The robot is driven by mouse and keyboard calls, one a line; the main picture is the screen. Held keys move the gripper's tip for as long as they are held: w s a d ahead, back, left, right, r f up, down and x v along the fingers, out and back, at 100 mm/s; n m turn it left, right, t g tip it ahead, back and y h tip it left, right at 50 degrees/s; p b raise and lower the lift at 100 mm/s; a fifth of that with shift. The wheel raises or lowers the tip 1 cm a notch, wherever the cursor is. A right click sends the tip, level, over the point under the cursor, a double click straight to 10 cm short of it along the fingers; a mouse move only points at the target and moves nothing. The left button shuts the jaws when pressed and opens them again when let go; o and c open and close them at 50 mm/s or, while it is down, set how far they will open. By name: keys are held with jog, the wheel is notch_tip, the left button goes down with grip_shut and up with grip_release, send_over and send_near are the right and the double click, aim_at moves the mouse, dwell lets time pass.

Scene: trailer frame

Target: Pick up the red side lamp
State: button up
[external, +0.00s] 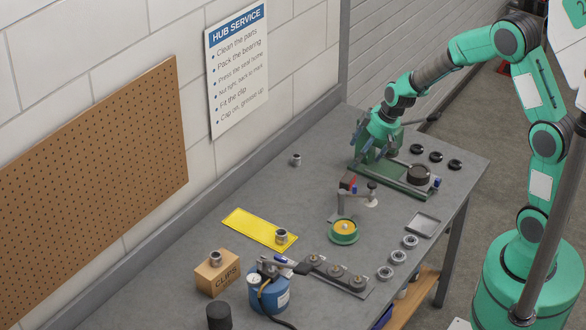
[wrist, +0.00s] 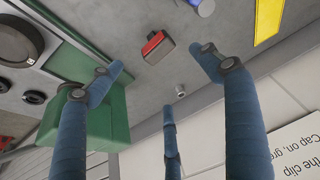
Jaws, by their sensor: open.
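The red side lamp (wrist: 155,44) shows in the wrist view as a small block with a red face and a dark edge, on the grey bench. In the external view a small dark and red thing (external: 348,182), which seems to be the lamp, sits just in front of the green press. My gripper (wrist: 160,62) has blue fingers spread wide and empty. The lamp appears between and beyond the fingertips, apart from them. In the external view my gripper (external: 372,148) hangs by the green press, partly hidden.
The green press (external: 390,176) stands close beside my gripper. A small metal nut (external: 296,160), a yellow mat (external: 247,225) and a green hub part (external: 343,233) lie on the bench. Black rings (external: 436,157) lie right of the press. The wall is behind.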

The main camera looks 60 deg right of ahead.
aim_at(349, 177)
jog(key=shift+f, duration=0.1)
jog(key=shift+b+x, duration=0.75)
jog(key=shift+x, duration=3.45)
jog(key=shift+f, duration=0.1)
jog(key=shift+b+x, duration=0.6)
jog(key=shift+x, duration=1.9)
jog(key=shift+s, duration=0.1)
jog(key=shift+c, duration=0.5)
jog(key=c, duration=1.5)
jog(key=shift+r+p, duration=1.3)
jog(key=shift+r, duration=3.7)
